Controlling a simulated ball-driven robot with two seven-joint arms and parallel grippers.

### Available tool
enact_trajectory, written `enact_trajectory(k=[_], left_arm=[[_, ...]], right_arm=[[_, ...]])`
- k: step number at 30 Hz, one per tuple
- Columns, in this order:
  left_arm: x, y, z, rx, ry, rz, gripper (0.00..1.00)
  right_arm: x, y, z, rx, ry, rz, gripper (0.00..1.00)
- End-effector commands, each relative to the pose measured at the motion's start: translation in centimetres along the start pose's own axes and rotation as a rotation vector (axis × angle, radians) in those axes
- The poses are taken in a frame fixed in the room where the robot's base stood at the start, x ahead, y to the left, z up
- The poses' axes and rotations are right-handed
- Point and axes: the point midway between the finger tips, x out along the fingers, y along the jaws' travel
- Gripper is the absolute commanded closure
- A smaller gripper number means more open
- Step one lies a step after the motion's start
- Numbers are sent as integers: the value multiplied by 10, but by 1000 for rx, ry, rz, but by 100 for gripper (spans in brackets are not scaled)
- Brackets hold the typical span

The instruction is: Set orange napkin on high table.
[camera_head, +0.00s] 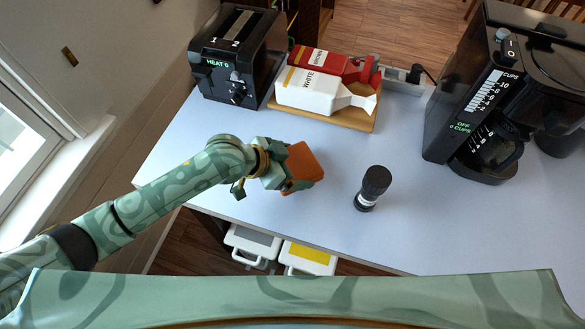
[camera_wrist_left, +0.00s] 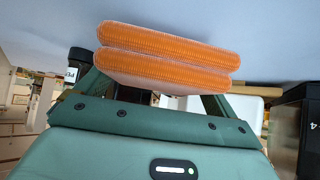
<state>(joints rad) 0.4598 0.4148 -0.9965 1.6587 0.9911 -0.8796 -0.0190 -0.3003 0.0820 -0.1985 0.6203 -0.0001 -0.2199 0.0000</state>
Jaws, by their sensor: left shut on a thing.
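The orange napkin (camera_head: 303,166) is a folded, thick square in my left gripper (camera_head: 284,174), near the front left of the high table (camera_head: 225,165). In the left wrist view the napkin (camera_wrist_left: 170,58) shows as two stacked orange layers between the fingers. My left gripper is shut on it. The napkin is over the pale blue-grey tabletop; I cannot tell whether it touches the surface. My right gripper does not show in either view.
A black pepper grinder (camera_head: 372,187) stands right of the napkin. A toaster (camera_head: 238,57), a wooden tray (camera_head: 355,118) with white (camera_head: 310,92) and red cartons (camera_head: 322,62), and a coffee maker (camera_head: 490,95) stand farther back. Free tabletop lies around the grinder.

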Motion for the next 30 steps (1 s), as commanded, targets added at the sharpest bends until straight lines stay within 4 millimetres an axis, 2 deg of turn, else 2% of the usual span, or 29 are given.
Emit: enact_trajectory(k=[1,3,13,14,23,26,30], left_arm=[[8,1,10,-4,-2,1,47],[13,0,14,-2,-1,1,47],[14,0,16,0,0,0,47],[14,0,16,0,0,-1,1],[10,0,13,0,0,-1,0],[-3,0,13,0,-1,-1,0],[-36,-1,12,2,-1,-3,0]], right_arm=[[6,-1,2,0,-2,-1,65],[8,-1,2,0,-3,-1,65],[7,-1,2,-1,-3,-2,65],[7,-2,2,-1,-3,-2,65],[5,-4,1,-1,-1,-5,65],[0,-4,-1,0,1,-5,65],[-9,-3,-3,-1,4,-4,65]])
